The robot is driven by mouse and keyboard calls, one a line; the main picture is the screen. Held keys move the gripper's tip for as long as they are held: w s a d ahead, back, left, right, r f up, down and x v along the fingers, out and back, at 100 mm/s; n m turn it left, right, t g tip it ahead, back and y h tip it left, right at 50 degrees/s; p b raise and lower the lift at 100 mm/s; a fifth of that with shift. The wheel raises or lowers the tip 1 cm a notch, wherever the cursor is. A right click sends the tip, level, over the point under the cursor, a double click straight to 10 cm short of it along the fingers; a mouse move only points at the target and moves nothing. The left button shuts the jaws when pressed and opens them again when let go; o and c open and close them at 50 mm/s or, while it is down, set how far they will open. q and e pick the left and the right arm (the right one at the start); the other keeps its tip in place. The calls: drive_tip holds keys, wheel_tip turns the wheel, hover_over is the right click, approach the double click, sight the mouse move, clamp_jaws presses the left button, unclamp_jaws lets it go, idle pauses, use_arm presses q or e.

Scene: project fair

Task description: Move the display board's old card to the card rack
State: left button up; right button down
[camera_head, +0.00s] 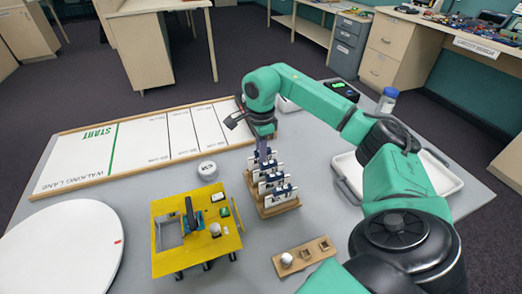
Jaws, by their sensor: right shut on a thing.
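My right gripper (263,152) points down over the back end of the wooden card rack (281,209), with its fingers shut. What it holds is mostly hidden and looks like a card at the rack's back end; I cannot tell whether it is seated in a slot. Several white cards with dark blue parts (277,191) stand upright in a row in the rack. A yellow board (167,264) on short dark feet, likely the display board, lies left of the rack. It has a rectangular opening, a dark upright part and small fittings. My left gripper is out of view.
A wooden block with sockets and a white knob (304,253) is in front. A white round cap (207,170), a round white disc (62,254) and the walking lane board (142,143) lie left and behind. A white tray (436,176) is partly behind my right arm.

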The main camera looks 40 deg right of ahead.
drive_tip(key=shift+f, duration=0.2)
idle(0.3)
drive_tip(key=c, duration=0.8)
unclamp_jaws()
drive_tip(key=shift+o, duration=0.2)
drive_tip(key=shift+r+p, duration=3.65)
drive_tip(key=shift+r, duration=0.15)
drive_tip(key=shift+f, duration=0.1)
